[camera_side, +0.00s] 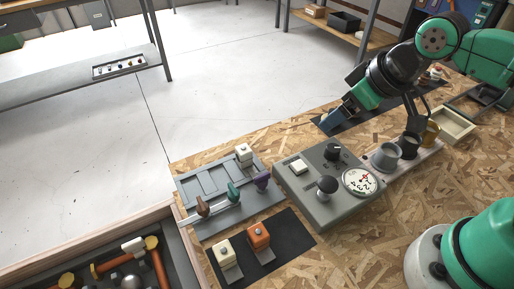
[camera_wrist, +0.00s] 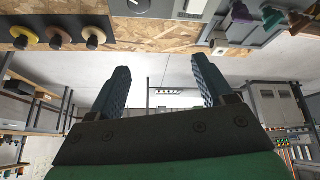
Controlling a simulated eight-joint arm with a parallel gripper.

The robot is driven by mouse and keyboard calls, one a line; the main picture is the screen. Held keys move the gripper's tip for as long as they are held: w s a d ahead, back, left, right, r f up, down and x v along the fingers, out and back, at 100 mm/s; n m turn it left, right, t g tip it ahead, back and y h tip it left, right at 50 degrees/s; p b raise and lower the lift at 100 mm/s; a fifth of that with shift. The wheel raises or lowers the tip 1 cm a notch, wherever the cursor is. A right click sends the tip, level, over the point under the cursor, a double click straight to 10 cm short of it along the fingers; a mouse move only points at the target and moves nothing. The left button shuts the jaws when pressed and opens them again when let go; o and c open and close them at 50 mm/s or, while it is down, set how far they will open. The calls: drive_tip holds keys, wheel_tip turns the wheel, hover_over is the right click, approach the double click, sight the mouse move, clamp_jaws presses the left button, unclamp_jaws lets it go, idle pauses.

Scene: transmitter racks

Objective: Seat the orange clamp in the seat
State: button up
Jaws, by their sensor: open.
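The orange clamp (camera_side: 258,235) stands on a black mat (camera_side: 290,226) near the front of the board in the side view. A cream clamp (camera_side: 224,252) stands to its left. Behind them is a grey tray (camera_side: 183,187) with recessed compartments; a white block (camera_side: 243,152) sits at its back right corner. I cannot tell which recess is the seat. My gripper (camera_side: 331,121) is raised over the back of the board, well behind and right of the orange clamp. Its blue fingers (camera_wrist: 162,82) are apart and empty in the wrist view. The orange clamp does not show there.
Brown, green and purple handles (camera_side: 233,193) rise from the tray's front. A grey control box (camera_side: 311,205) with a knob, lever and dial stands to the right. Several cups (camera_side: 387,156) and a wooden box (camera_side: 453,125) lie beyond it. A toolbox (camera_side: 182,230) borders the board's left.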

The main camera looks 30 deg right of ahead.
drive_tip(key=s+a+f+n+g, duration=0.2)
drive_tip(key=a+f+n+g, duration=0.15)
drive_tip(key=a+n, duration=0.7)
drive_tip(key=n+g+h, duration=0.1)
drive_tip(key=n+g, duration=0.1)
drive_tip(key=n, duration=0.2)
hover_over(258, 232)
wheel_tip(258, 232, down, 3)
drive_tip(key=shift+r, duration=0.1)
drive_tip(key=shift+f, duration=2.85)
clamp_jaws()
